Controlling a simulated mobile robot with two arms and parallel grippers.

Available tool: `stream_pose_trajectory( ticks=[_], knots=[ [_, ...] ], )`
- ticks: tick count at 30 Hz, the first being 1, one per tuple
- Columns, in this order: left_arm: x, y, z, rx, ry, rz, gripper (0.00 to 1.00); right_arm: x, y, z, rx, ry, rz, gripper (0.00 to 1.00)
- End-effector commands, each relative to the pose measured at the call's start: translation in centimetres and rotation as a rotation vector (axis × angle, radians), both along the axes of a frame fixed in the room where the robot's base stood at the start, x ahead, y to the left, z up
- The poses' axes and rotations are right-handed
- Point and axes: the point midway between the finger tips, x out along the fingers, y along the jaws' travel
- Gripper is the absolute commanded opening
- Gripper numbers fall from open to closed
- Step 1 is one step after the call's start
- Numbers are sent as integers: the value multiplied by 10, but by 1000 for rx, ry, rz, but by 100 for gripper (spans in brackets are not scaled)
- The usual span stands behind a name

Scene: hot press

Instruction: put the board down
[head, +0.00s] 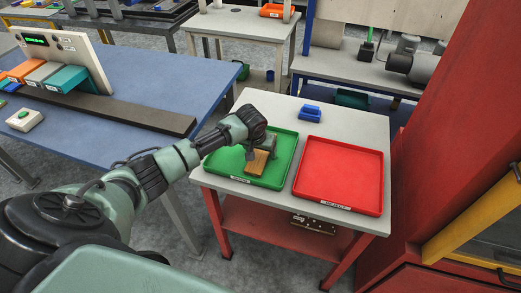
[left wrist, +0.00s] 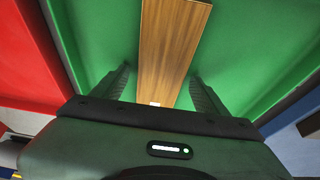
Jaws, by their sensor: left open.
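A small wooden board (head: 257,162) lies in the green tray (head: 281,157) on the small table. My left gripper (head: 262,152) is at the board, over the green tray. In the left wrist view the board (left wrist: 172,50) lies between the two fingers of my left gripper (left wrist: 160,88). The fingers are apart, with green tray floor (left wrist: 235,60) showing on both sides of the board. My right gripper does not show.
An empty red tray (head: 340,172) stands to the right of the green tray. A blue object (head: 310,113) sits behind them on the table. A blue workbench (head: 130,75) is at the left, and a red cabinet (head: 440,130) rises at the right.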

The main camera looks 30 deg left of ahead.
Motion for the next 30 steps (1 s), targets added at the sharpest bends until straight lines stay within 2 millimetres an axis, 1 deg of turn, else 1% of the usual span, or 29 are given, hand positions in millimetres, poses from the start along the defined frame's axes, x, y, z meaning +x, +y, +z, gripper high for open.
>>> stream_pose_trajectory(
  ticks=[4,7,15,18,21,25,30],
  knots=[
    [-1,0,7,0,-3,-1,74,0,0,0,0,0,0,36],
    [-6,-2,20,0,-4,-2,74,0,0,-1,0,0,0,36],
    [-27,-6,73,1,-4,-2,74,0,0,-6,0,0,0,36],
    [-35,-9,90,0,-3,-1,74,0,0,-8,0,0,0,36],
    [-40,-10,103,1,-2,-1,74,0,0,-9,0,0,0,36],
    [-44,-11,112,-1,0,0,74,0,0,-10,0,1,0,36],
    [-45,-11,115,-1,0,1,74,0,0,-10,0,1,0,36]
  ],
)
